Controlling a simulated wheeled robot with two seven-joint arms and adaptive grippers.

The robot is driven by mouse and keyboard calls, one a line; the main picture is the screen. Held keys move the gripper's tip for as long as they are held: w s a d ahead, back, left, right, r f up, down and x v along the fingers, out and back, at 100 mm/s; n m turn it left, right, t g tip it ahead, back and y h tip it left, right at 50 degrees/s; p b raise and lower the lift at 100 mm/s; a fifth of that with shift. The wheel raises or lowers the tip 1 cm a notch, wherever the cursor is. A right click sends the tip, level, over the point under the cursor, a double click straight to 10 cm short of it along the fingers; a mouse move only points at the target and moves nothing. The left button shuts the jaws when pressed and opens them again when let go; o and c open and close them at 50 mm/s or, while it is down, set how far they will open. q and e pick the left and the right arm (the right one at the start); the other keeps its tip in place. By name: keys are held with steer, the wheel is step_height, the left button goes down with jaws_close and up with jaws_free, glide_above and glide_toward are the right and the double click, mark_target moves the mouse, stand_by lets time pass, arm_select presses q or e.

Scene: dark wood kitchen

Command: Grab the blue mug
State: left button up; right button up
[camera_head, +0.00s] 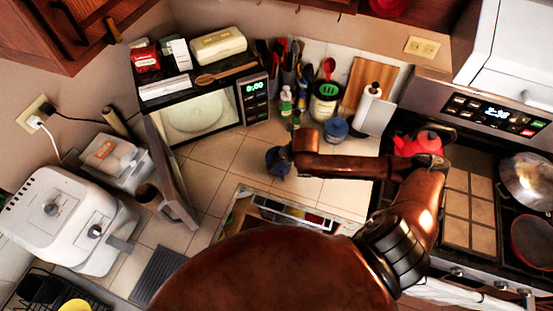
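A dark blue mug (276,161) stands on the tiled counter in front of the microwave, left of the middle. My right arm bends up from the lower right and reaches left across the counter. Its far end (297,150) is right beside the mug and overlaps its right side in the picture. The fingers are too small and dark to make out, so I cannot tell whether they touch or hold the mug.
The microwave (194,111) has its door (172,180) swung open. An open drawer (318,222) lies below the arm. A blue lidded jar (336,130) and a utensil crock (324,102) stand behind. A red kettle (420,143) is on the stove, near my arm.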

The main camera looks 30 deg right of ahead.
steer(key=x, duration=0.2)
steer(key=shift+w+d+f, duration=0.15)
steer(key=shift+d+f, duration=0.1)
steer(key=shift+w+f, duration=0.1)
steer(key=shift+f, duration=0.15)
steer(key=x, duration=0.3)
steer(key=shift+w+a+f+p, duration=0.1)
steer(key=shift+w+a+p, duration=0.1)
steer(key=shift+p, duration=0.1)
steer(key=shift+w+f, duration=0.25)
steer(key=shift+f, duration=0.25)
steer(key=c, duration=1.4)
arm_select(q)
steer(key=shift+s+a+r, duration=0.1)
steer(key=shift+s+r, duration=0.2)
steer(key=shift+s, duration=0.6)
arm_select(e)
steer(key=shift+r, duration=0.25)
